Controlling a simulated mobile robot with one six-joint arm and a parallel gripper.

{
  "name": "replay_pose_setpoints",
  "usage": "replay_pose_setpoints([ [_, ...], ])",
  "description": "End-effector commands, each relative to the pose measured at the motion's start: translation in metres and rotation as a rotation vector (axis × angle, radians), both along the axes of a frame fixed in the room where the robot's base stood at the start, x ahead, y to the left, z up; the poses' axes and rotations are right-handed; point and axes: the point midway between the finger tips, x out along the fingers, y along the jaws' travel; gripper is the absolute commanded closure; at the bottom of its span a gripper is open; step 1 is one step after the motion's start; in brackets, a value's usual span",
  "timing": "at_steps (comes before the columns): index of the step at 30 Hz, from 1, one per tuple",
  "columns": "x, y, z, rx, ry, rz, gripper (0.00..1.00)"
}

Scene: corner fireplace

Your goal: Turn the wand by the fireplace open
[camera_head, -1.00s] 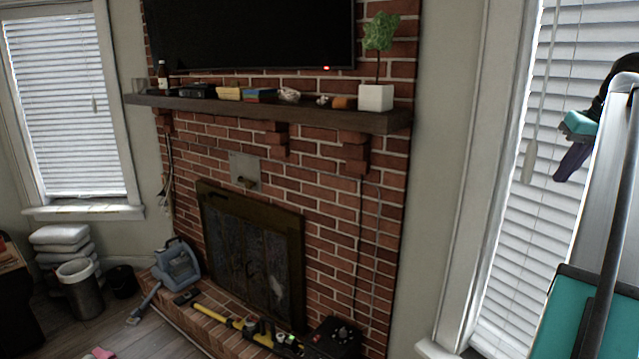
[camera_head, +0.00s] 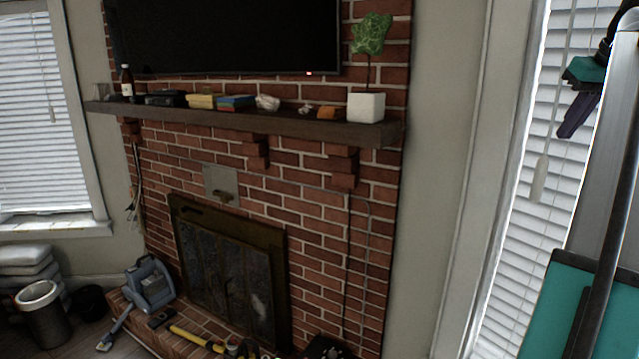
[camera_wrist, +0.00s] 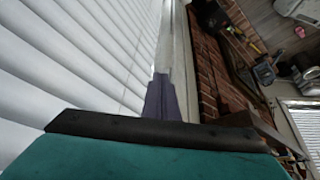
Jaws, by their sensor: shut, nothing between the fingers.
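The wand (camera_head: 540,178) is a thin white rod with a thicker lower end, hanging in front of the blinds of the right window (camera_head: 508,290). My gripper (camera_head: 564,134) has purple fingers on a teal body and is at the right of the head view. The fingers are shut and empty. They appear just right of the wand's thick end and slightly above it; contact cannot be judged. In the wrist view the gripper (camera_wrist: 159,80) points along the blinds, and a pale upright strip beyond its tips may be the wand or window trim.
The brick fireplace (camera_head: 300,210) stands left of the window, with a dark mantel (camera_head: 230,121) holding small items and a potted plant (camera_head: 366,107). A blue-grey appliance (camera_head: 150,285) and tools lie on the hearth. The window frame (camera_head: 490,170) is close left of the wand.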

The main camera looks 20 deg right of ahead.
Motion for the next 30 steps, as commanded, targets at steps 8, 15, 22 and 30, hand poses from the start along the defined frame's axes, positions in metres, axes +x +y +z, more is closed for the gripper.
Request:
replay_pose_setpoints([
  [8,-0.005,-0.003,0.001,0.0,0.0,-0.008,1.0],
  [15,-0.009,-0.006,-0.002,0.0,0.0,-0.014,1.0],
  [22,-0.011,-0.006,-0.016,0.0,0.0,-0.016,1.0],
  [30,-0.011,-0.007,-0.042,0.001,0.001,-0.017,1.0],
])
